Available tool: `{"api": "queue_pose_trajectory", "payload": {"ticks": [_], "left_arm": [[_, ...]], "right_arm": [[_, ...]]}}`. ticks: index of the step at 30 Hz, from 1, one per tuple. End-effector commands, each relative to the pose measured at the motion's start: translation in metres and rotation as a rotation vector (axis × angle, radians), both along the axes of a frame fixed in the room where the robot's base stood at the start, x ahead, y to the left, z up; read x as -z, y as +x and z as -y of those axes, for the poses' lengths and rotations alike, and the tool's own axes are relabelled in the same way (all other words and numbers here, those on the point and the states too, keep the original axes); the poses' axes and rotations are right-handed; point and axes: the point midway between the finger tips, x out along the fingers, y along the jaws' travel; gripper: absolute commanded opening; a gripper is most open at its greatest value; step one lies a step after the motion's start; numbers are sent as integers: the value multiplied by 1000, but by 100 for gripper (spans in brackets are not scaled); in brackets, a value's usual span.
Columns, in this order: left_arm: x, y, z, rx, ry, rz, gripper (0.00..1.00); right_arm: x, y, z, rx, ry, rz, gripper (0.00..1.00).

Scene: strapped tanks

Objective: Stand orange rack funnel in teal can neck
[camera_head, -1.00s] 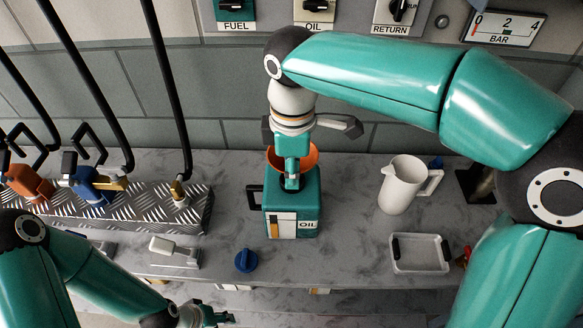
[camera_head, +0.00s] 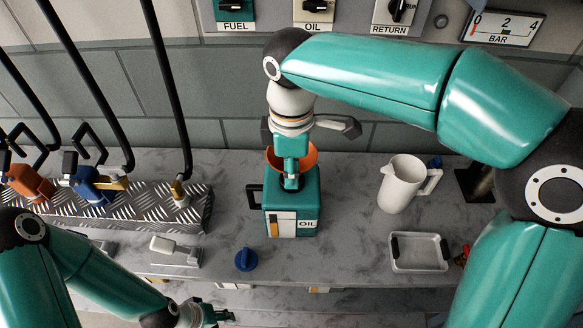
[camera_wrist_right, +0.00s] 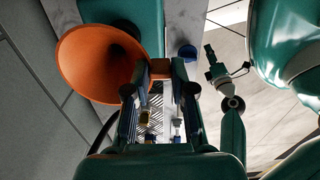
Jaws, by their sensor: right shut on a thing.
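The orange funnel (camera_head: 309,158) is above the top of the teal can (camera_head: 307,200), which is marked OIL and stands upright on the counter. My right gripper (camera_head: 291,178) is shut on the funnel from above and hides most of it in the head view. In the right wrist view the funnel's wide mouth (camera_wrist_right: 95,62) shows beside my right gripper (camera_wrist_right: 160,72). The can's neck and the funnel's lower end are hidden, so I cannot tell whether the spout is inside. My left gripper (camera_head: 216,316) is low at the front edge; its opening is unclear.
A blue cap (camera_head: 246,260) lies in front of the can. A white pitcher (camera_head: 405,184) and a shallow white tray (camera_head: 419,253) are to the right. Nozzles stand in a tread-plate holder (camera_head: 150,212) at left. A grey wall is close behind.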

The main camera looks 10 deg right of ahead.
Motion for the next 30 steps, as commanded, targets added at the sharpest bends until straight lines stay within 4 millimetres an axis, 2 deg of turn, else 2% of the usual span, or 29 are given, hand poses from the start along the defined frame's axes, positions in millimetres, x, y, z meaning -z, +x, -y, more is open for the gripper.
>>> {"api": "queue_pose_trajectory", "payload": {"ticks": [13,30], "left_arm": [[-1,0,0,0,0,0,40],[9,0,0,0,0,0,40]], "right_arm": [[1,0,0,-1,0,4,0],[14,0,0,0,-1,3,0]]}}
